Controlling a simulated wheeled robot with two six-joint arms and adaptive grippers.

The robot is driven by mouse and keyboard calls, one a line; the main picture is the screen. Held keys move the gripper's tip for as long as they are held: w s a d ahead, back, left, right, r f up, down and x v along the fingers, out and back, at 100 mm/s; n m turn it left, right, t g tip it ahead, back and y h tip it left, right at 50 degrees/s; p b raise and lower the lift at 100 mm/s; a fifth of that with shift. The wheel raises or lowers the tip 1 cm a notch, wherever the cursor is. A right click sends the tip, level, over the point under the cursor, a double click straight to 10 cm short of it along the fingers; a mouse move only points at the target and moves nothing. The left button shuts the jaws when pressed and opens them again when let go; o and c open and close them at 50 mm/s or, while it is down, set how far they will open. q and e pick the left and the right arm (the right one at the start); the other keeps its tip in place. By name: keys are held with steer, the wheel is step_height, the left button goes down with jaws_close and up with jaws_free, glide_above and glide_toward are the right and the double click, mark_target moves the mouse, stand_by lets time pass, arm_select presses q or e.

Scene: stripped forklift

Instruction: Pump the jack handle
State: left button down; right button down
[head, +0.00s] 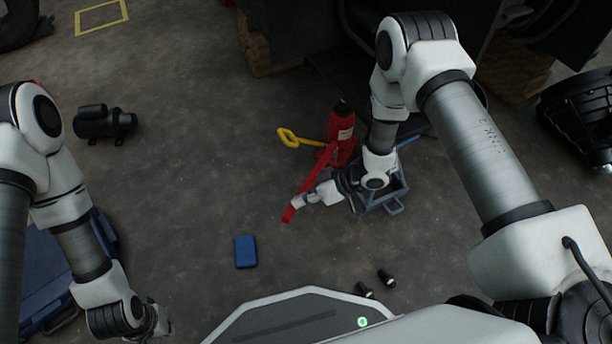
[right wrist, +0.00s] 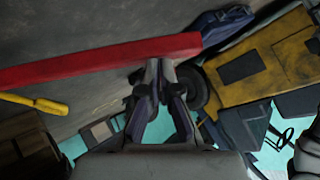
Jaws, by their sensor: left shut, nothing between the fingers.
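A red bottle jack (head: 341,136) stands upright on the floor at the middle of the head view. Its red jack handle (head: 304,184) slopes from the jack down toward the lower left. The handle also crosses the right wrist view (right wrist: 90,64) as a long bar. My right gripper (head: 318,196) is at the lower part of the handle. In the right wrist view its fingertips (right wrist: 160,68) are close together at the bar's lower edge, seemingly against its side and not around it. My left gripper (head: 160,325) is shut and empty at the lower left, far from the jack.
A yellow-ended tool (head: 292,139) lies left of the jack. A blue metal frame (head: 390,204) stands just right of my right gripper. A blue block (head: 245,251), a black motor (head: 103,122) and a blue case (head: 45,270) are on the floor. Bare floor lies left of the handle.

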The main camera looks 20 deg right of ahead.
step_height(320, 180, down, 12)
steer(key=s+a+b, duration=0.2)
steer(key=shift+s+f+n+t+h+b, duration=0.2)
steer(key=shift+n+t+h+b, duration=0.1)
steer(key=shift+t+h+b, duration=0.1)
steer(key=shift+r, duration=0.1)
steer(key=s+d+r+p, duration=0.2)
steer(key=r+p, duration=0.2)
steer(key=r, duration=0.1)
steer(key=s+d+r+p, duration=0.2)
steer(key=d+r+p, duration=0.1)
steer(key=r+p, duration=0.2)
steer(key=shift+s+d+r, duration=0.25)
steer(key=shift+r, duration=0.3)
